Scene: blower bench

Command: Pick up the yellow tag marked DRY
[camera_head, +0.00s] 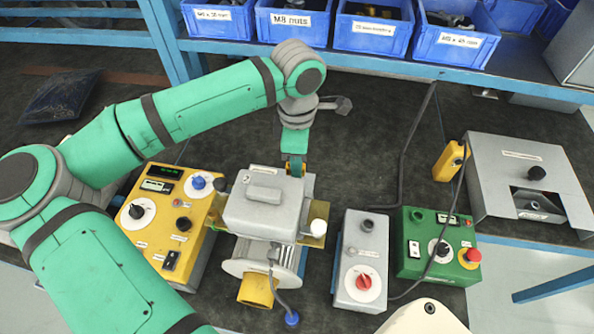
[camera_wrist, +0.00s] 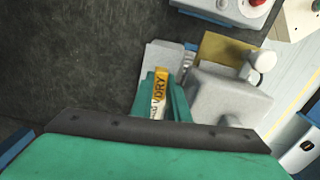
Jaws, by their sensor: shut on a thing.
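The yellow tag marked DRY (camera_wrist: 160,82) shows in the wrist view between the green fingers of my gripper (camera_wrist: 163,98). The gripper is shut on it. The tag's far end sticks out past the fingers, and a whitish part with lettering lies nearer the palm. In the head view my gripper (camera_head: 294,162) points down just behind the grey blower housing (camera_head: 262,208). A small orange-yellow patch shows at the fingertips there, but the lettering cannot be read. I cannot tell whether the tag still touches anything below.
A yellow control box (camera_head: 172,221) stands left of the blower. A grey box (camera_head: 361,262) with a red knob and a green box (camera_head: 437,246) stand right. Blue bins (camera_head: 372,33) line the shelf behind. Dark bench top (camera_head: 375,140) is clear behind the boxes, apart from cables.

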